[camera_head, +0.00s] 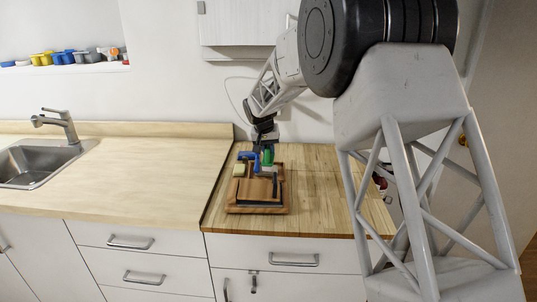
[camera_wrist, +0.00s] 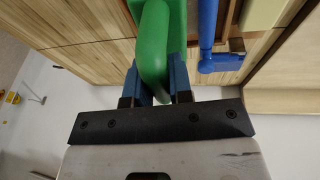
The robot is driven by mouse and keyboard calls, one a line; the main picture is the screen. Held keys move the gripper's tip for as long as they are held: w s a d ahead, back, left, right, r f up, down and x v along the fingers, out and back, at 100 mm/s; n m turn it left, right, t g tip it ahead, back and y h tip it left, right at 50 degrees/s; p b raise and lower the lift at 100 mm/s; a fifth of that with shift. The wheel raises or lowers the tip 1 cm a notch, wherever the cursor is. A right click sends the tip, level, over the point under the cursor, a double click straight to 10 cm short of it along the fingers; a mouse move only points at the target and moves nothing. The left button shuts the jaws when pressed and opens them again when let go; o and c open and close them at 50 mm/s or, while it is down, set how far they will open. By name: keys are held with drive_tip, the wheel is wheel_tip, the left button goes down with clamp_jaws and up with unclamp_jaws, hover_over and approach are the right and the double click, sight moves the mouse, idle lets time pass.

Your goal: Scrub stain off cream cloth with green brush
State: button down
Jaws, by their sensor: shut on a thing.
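The green brush (camera_wrist: 155,42) is between the blue fingers of my gripper (camera_wrist: 158,84) in the wrist view, shut on its curved handle. In the head view the green brush (camera_head: 268,157) is over the wooden tray (camera_head: 231,207), below my gripper (camera_head: 263,148). Whether its underside touches anything is hidden. A pale cream-yellow piece (camera_head: 239,170) lies at the tray's left side. A cream piece also shows at the upper right of the wrist view (camera_wrist: 262,13). It may be the cream cloth, but I cannot tell. No stain is distinguishable.
A blue tool (camera_wrist: 207,38) lies right of the brush in the wrist view. A dark strip (camera_head: 275,186) is in the tray's front part. The wooden counter right of the tray (camera_head: 318,195) is clear. A sink (camera_head: 35,162) is far left.

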drive_tip(key=shift+r, duration=2.5)
